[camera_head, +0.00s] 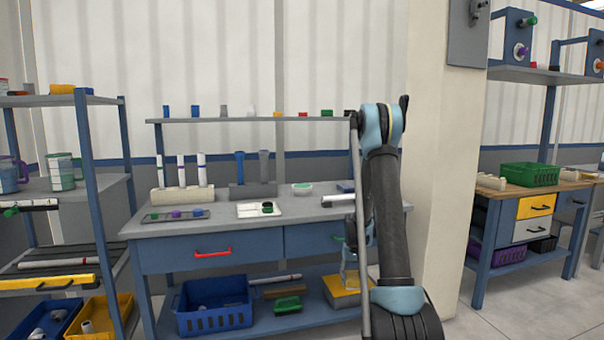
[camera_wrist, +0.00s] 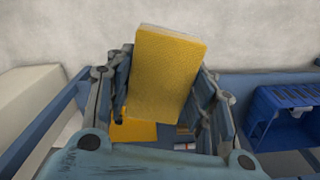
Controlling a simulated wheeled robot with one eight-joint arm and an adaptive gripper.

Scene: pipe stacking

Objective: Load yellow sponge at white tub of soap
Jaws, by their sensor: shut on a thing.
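In the wrist view, my gripper (camera_wrist: 164,82) is shut on a yellow sponge (camera_wrist: 168,62). The sponge is a thick rectangular block, held between the two fingers, slightly tilted, with its upper part standing clear of them. In the head view, my arm covers the right end of the workbench, and I cannot clearly make out the held sponge there. The white tub of soap (camera_head: 302,190), a small round bowl with green contents, stands on the workbench top, left of my arm. It is apart from the gripper and is not seen in the wrist view.
The workbench (camera_head: 210,231) carries a white tray (camera_head: 278,210), a dark tray (camera_head: 160,217) and a rack of white tubes (camera_head: 182,196). A blue crate (camera_head: 214,317) stands on its lower shelf, with a yellow box (camera_head: 346,296) to the right. A pillar (camera_head: 437,170) stands right of my arm.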

